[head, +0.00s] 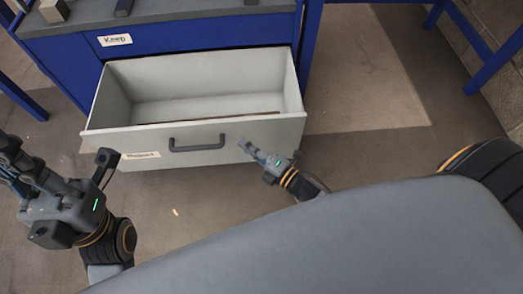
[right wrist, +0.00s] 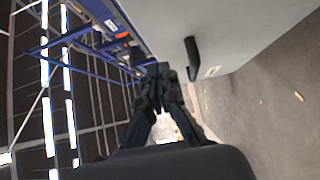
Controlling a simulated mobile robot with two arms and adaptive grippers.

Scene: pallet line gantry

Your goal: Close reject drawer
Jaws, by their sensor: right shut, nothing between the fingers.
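The reject drawer (head: 222,136) is a light grey drawer, pulled well out of the blue cabinet in the head view. Its front bears a dark bar handle (head: 197,144) and a label reading "Reject" (head: 140,155). My right gripper (head: 245,147) is shut and empty, by the drawer front to the right of the handle; I cannot tell whether it touches. In the right wrist view, the gripper (right wrist: 159,70) points along the drawer front (right wrist: 235,35), with the handle (right wrist: 192,58) nearby. My left gripper (head: 75,190) is at the left, away from the drawer, its fingers spread apart.
The blue cabinet (head: 200,38) has a shut upper drawer labelled "Keep" (head: 115,40). Several small blocks, one of them grey (head: 54,10), lie on its grey top. A thin brown item (head: 235,117) lies inside the open drawer. Floor (head: 365,80) to the right is clear.

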